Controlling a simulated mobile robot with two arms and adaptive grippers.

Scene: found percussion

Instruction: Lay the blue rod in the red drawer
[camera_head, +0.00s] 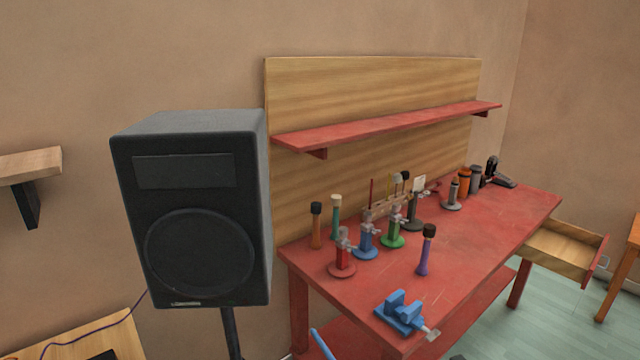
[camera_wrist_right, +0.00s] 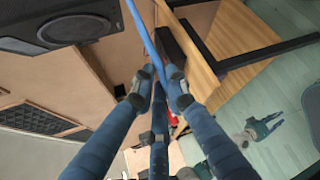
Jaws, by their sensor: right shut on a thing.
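The blue rod (camera_wrist_right: 146,38) is gripped in my right gripper (camera_wrist_right: 157,82), whose fingers are shut around it in the right wrist view. It runs from between the fingertips up past the top edge of that view. In the head view only a short end of the blue rod (camera_head: 321,345) shows at the bottom edge; the gripper is out of that view. The red drawer (camera_head: 598,259) stands pulled out at the right end of the red workbench (camera_head: 470,255). Its wooden inside looks empty where it shows. The rod is well left of the drawer. My left gripper is in neither view.
A large black speaker (camera_head: 195,215) on a stand is left of the bench. Several upright tools and coloured stands crowd the bench's back, with a blue vise (camera_head: 402,311) at its front. A red shelf (camera_head: 390,124) hangs above. An orange table (camera_head: 633,240) stands right of the drawer.

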